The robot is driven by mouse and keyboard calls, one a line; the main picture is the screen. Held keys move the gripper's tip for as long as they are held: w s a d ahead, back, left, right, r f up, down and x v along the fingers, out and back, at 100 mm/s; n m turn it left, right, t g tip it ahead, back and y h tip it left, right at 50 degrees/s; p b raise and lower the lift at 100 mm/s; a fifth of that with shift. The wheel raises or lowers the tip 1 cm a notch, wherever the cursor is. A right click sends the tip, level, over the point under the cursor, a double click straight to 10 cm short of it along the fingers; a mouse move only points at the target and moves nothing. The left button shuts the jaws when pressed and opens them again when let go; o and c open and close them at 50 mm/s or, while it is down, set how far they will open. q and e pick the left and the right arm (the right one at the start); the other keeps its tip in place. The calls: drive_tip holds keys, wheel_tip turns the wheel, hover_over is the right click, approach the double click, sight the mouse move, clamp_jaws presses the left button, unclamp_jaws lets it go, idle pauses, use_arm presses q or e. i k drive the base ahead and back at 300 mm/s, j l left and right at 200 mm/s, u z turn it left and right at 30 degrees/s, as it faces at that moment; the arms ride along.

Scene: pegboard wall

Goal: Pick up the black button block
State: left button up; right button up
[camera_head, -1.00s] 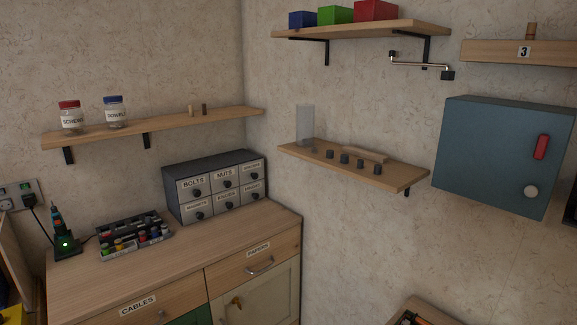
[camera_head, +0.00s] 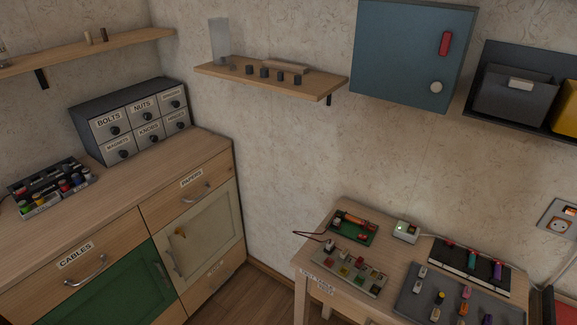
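No gripper of mine is in view. I cannot pick out the black button block for certain. Several small blocks with coloured tops sit on a dark grey mat (camera_head: 408,309) on the small wooden table at the lower right. A pale board (camera_head: 345,279) left of the mat also carries several small coloured pieces, too small to tell apart. Several small black knob-like pieces (camera_head: 264,73) stand on the middle wall shelf (camera_head: 225,72).
The table (camera_head: 316,262) also holds a green board (camera_head: 342,231), a small white box (camera_head: 405,231) with a green light and a black tray with coloured pieces. A wooden cabinet (camera_head: 130,215) stands left, with floor between. A blue wall box (camera_head: 405,50) hangs above.

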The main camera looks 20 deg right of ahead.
sight(439, 301)
drive_tip(key=k+z, duration=0.1)
drive_tip(key=z, duration=1.55)
